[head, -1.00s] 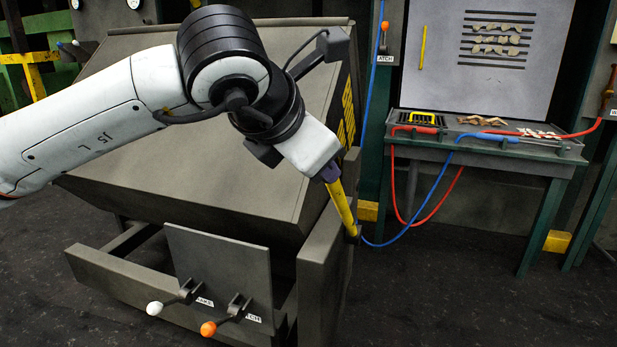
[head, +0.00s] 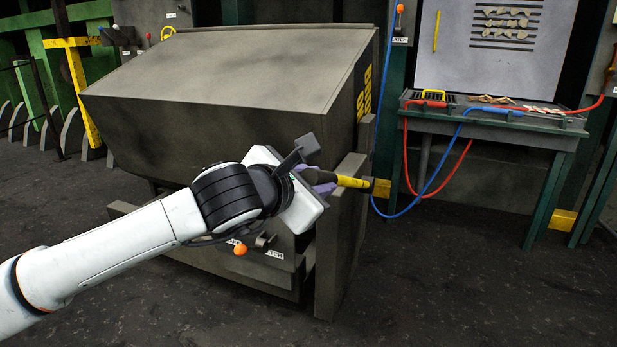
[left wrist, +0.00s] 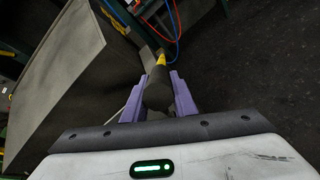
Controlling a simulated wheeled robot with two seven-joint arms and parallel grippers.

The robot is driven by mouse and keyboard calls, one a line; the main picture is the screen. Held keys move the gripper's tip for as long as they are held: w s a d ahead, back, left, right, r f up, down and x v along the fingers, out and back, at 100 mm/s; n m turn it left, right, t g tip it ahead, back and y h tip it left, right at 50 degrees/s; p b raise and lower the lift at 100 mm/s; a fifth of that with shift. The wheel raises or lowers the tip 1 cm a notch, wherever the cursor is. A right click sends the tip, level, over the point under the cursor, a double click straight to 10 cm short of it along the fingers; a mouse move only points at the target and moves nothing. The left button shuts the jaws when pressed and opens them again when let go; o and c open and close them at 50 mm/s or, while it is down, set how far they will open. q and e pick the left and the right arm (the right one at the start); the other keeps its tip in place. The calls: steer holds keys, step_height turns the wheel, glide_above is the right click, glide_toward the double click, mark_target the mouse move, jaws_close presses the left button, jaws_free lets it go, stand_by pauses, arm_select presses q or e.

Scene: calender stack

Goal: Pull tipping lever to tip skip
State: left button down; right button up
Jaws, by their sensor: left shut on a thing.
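The tipping lever (head: 351,181) is a yellow bar on the right side of the skip's frame, lying nearly level in the head view. My left gripper (head: 318,181), with purple fingers, is shut on the lever's dark grip end. In the left wrist view the fingers (left wrist: 160,97) sit on either side of the dark grip (left wrist: 158,90), with the yellow shaft beyond it. The grey skip (head: 220,125) stands behind my left arm on its base frame (head: 338,255). My arm hides part of the skip's front. My right gripper is not in view.
An orange-knobbed lever (head: 240,249) is on the frame's front, just beyond my left arm. A green workbench (head: 485,133) with red and blue hoses stands at the back right. A yellow post (head: 80,90) stands at the left. The dark floor at the right front is clear.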

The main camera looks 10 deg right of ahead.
arm_select(q)
steer(key=shift+s+d+r, duration=0.15)
steer(key=shift+d+r, duration=0.2)
steer(key=shift+r, duration=0.2)
steer(key=c, duration=1.5)
jaws_free()
steer(key=shift+d, duration=0.1)
steer(key=shift+o, duration=0.2)
steer(key=shift+a+f, duration=0.25)
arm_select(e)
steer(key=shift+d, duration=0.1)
arm_select(q)
steer(key=shift+s+a+r, duration=0.1)
steer(key=shift+s+a, duration=0.2)
steer(key=p+v, duration=0.1)
steer(key=v, duration=0.8)
steer(key=shift+p, duration=0.3)
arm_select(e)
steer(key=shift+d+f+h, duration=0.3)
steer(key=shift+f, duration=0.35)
arm_select(q)
steer(key=shift+s+a+r, duration=0.1)
